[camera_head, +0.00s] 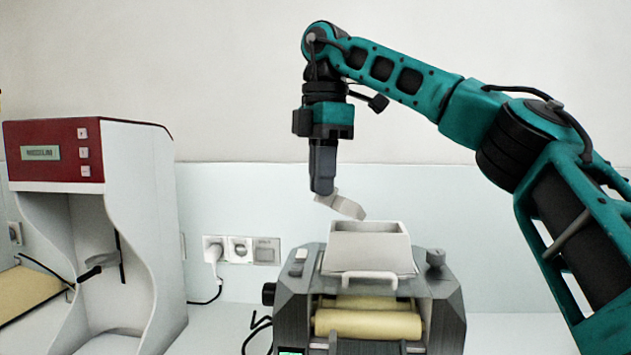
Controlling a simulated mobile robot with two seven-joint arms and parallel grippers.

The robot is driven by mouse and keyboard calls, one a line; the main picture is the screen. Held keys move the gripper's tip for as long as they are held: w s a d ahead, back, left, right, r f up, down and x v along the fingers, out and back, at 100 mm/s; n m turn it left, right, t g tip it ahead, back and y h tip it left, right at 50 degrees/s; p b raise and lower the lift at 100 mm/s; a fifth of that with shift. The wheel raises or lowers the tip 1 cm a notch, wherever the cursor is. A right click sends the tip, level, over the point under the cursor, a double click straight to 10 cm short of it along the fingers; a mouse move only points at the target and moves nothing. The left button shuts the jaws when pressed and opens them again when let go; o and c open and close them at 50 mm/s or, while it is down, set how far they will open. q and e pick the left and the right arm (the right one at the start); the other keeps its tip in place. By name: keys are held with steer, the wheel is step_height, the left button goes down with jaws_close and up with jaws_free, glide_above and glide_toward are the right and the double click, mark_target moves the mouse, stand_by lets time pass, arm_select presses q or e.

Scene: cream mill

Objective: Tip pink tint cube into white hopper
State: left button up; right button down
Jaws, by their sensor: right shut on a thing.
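My right gripper (322,188) points down above the mill and is shut on a small pale grey tray or cup (345,207). The cup is tilted, its right end lower than its left. It hangs just above the back left corner of the white hopper (375,254), with a small gap seeming to show between them. The hopper is an open-topped box on the mill, with a handle at its front. No pink cube shows; the inside of the cup is turned from view and the hopper's floor is hidden. My left gripper is not in view.
The grey mill (447,305) has cream rollers (368,323) below the hopper and knobs at its sides. A red and white machine (150,215) stands at the left, with a tan board beside it. Wall sockets (240,250) and cables are behind.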

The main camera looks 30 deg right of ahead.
steer(key=shift+s+d+r+t+y, duration=0.15)
steer(key=shift+d+r+y, duration=0.25)
steer(key=shift+d+y, duration=0.4)
steer(key=shift+s+d+r+t+y, duration=0.15)
steer(key=shift+d+r+y, duration=0.3)
steer(key=shift+y, duration=0.55)
steer(key=shift+s+d+r+y, duration=0.1)
steer(key=shift+d+r+y, duration=0.05)
steer(key=shift+d+y, duration=0.5)
steer(key=shift+s+d+r+y, duration=0.1)
steer(key=shift+d+r+y, duration=0.05)
steer(key=shift+d+y, duration=0.45)
steer(key=shift+a, duration=0.1)
steer(key=shift+r, duration=0.1)
steer(key=shift+r, duration=1.45)
steer(key=shift+f, duration=0.2)
